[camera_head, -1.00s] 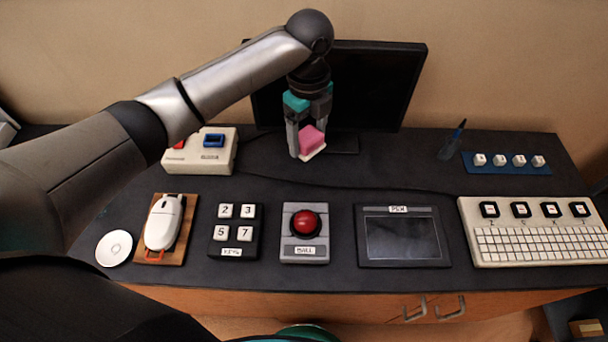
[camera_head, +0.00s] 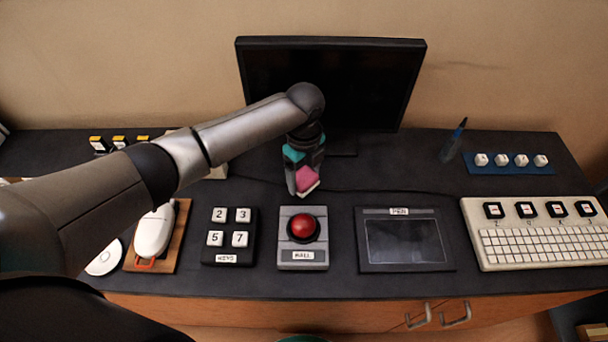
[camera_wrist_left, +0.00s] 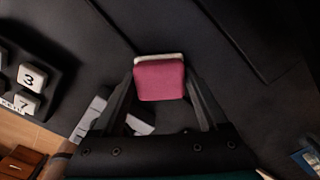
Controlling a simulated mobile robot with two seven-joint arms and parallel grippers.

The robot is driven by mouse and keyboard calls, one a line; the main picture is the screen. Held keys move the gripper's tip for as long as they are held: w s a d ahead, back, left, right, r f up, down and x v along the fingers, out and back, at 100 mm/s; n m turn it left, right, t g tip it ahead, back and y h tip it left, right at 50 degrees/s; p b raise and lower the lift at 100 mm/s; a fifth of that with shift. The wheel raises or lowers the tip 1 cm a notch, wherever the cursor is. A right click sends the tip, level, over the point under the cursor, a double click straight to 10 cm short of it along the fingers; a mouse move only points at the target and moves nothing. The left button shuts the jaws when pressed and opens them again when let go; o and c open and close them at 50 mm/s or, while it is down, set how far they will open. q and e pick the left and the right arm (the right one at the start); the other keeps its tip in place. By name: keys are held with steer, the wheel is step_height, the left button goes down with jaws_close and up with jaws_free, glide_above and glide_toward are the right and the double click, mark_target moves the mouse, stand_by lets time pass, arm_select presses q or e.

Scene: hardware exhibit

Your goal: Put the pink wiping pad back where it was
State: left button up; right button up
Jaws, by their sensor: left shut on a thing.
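The pink wiping pad (camera_head: 307,178), pink with a white edge, is between the fingers of my left gripper (camera_head: 304,188). The gripper is shut on it and points down, just behind the red ball device (camera_head: 303,227) in the head view. In the left wrist view the pad (camera_wrist_left: 160,79) sits between the two dark fingers (camera_wrist_left: 160,92). I cannot tell exactly how high it is above the table. My right gripper is not in view.
The dark table (camera_head: 400,174) is clear around the pad. A monitor (camera_head: 330,80) stands behind. The number-key block (camera_head: 229,237) is to the left, the framed screen (camera_head: 404,240) to the right, and a white keyboard (camera_head: 535,242) farther right. A mouse (camera_head: 154,232) lies on a wooden board.

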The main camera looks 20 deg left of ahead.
mark_target(304, 175)
arm_select(q)
steer(key=shift+f, duration=0.1)
steer(key=o, duration=1.2)
step_height(304, 175, up, 12)
steer(key=p, duration=0.2)
steer(key=shift+p, duration=0.35)
